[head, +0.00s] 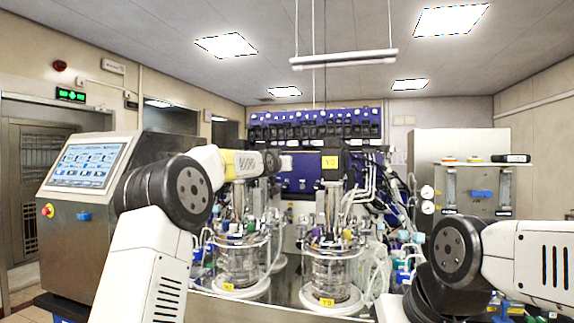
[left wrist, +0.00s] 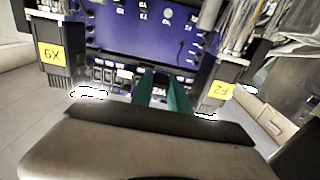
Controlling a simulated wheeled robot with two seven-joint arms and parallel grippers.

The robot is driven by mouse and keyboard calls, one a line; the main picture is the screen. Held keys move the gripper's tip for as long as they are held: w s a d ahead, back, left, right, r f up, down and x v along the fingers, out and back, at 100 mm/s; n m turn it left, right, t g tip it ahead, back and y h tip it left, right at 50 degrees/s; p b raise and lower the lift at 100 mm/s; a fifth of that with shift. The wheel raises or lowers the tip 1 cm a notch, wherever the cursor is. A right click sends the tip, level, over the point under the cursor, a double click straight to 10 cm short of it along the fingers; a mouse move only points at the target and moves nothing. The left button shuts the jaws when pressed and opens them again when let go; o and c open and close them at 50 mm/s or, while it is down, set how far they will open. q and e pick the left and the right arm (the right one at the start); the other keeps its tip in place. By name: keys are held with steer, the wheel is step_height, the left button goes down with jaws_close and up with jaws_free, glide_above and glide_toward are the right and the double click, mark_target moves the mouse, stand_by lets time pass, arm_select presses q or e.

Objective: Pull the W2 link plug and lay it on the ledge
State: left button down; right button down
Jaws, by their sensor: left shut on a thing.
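In the left wrist view, which looks upside down, my left gripper (left wrist: 163,90) has two green fingers closed in front of the blue panel (left wrist: 140,32). A small piece with a label that seems to read W2 inverted, the W2 link plug (left wrist: 159,92), shows between the fingertips. Most of it is hidden, and I cannot tell whether it is still seated. In the head view my left arm reaches toward the blue panel (head: 300,184); its fingertips are not clear there. I cannot make out the ledge for certain. My right arm enters at the right; its gripper is not visible.
Black blocks with yellow labels flank my left fingers in the wrist view, at left (left wrist: 54,58) and right (left wrist: 219,90). Two glass vessels (head: 240,264) (head: 331,272) with tubing stand below the panel. A steel console (head: 85,180) stands left.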

arm_select(q)
steer(key=v, duration=0.3)
stand_by(0.6)
steer(key=shift+s, duration=0.1)
stand_by(0.3)
